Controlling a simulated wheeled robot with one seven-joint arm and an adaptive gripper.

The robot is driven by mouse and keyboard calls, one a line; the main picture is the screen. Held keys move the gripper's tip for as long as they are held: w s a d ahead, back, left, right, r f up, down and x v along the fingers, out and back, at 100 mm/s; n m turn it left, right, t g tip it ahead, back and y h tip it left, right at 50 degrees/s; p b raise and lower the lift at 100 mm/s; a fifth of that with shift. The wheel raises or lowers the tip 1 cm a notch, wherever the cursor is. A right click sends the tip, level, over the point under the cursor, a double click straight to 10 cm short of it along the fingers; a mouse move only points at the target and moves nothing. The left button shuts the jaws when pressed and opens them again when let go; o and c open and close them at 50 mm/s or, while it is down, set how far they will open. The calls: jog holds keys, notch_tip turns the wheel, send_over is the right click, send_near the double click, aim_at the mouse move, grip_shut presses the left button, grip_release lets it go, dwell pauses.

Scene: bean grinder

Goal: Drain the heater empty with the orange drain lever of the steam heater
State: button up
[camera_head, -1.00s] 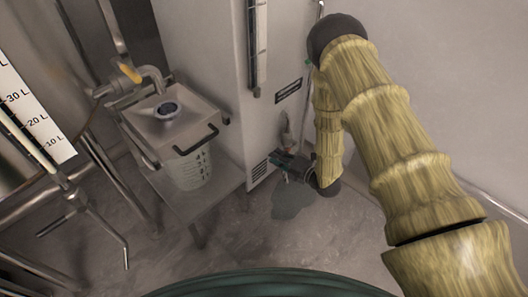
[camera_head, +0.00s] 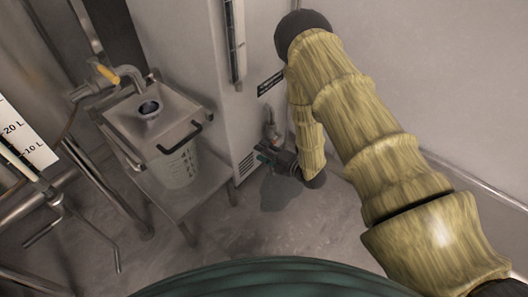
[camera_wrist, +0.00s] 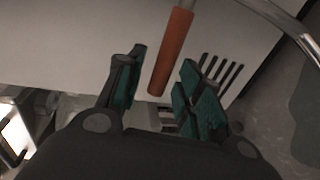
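The steam heater is a tall white cabinet (camera_head: 185,45) with a vent low on its side; its wall fills the upper part of the wrist view. The orange drain lever (camera_wrist: 172,50) hangs at a slant in the wrist view, its lower end between my fingers. In the head view my arm largely hides the area of the lever. My gripper (camera_wrist: 165,75) is open, with green pads on either side of the lever and a visible gap to each. It also shows low beside the heater in the head view (camera_head: 272,155).
A small metal stand (camera_head: 205,190) left of the heater holds a translucent graduated bucket (camera_head: 177,168) under a tap. A steel tank with a litre scale (camera_head: 25,140) is farther left. A dark patch, wet or shadow, lies on the floor (camera_head: 288,192) below my gripper.

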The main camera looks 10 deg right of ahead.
jog(key=v, duration=1.2)
dwell(0.3)
dwell(0.9)
jog(key=s+d+f+m+g+h, duration=0.2)
jog(key=s+f+m+g+h, duration=0.5)
jog(key=s+f+m, duration=0.65)
jog(key=s+a+r+m+g+h+p, duration=0.1)
jog(key=s+r+m+g, duration=0.15)
jog(key=s+m, duration=0.55)
jog(key=s+r+m+g+h, duration=0.1)
jog(key=s+m+g+h, duration=0.3)
jog(key=s, duration=0.8)
notch_tip(320, 180, up, 35)
jog(key=t+y+p, duration=0.1)
jog(key=y+p, duration=0.1)
jog(key=p, duration=3.2)
jog(key=shift+f+m, duration=0.25)
jog(key=shift+m, duration=0.1)
